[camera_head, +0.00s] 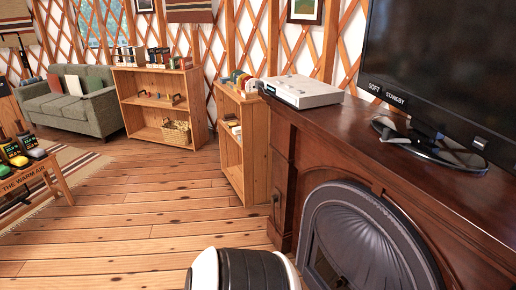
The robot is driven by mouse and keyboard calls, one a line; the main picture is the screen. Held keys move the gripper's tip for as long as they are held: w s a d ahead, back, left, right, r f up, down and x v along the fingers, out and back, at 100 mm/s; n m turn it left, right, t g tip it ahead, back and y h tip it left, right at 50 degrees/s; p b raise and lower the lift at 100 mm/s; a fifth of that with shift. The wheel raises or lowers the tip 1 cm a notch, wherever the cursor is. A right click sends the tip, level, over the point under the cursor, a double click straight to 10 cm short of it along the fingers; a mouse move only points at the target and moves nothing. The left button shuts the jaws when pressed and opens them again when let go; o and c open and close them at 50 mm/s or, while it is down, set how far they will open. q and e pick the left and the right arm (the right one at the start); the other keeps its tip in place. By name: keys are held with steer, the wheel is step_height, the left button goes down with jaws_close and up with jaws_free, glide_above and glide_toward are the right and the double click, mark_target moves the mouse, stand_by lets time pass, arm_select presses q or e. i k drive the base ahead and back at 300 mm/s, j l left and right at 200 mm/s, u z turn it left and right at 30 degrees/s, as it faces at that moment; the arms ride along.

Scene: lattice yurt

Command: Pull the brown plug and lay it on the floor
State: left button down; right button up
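I cannot make out a brown plug for certain. A cluster of small coloured items (240,80) stands on top of the low wooden shelf beside the mantel, too small to tell apart. The plank floor (130,230) shows wide and bare across the middle and lower left. Neither of my grippers shows its fingers in the head view.
A dark wooden fireplace mantel (400,160) fills the right, bearing a white flat device (303,92) and a television (440,70). The low shelf (256,150) adjoins it. A bookcase (140,105), green sofa (75,105) and small table (40,180) stand further left.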

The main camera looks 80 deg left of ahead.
mark_target(275, 199)
steer(key=u, duration=2.5)
steer(key=i+j, duration=2.1)
steer(key=j, duration=0.25)
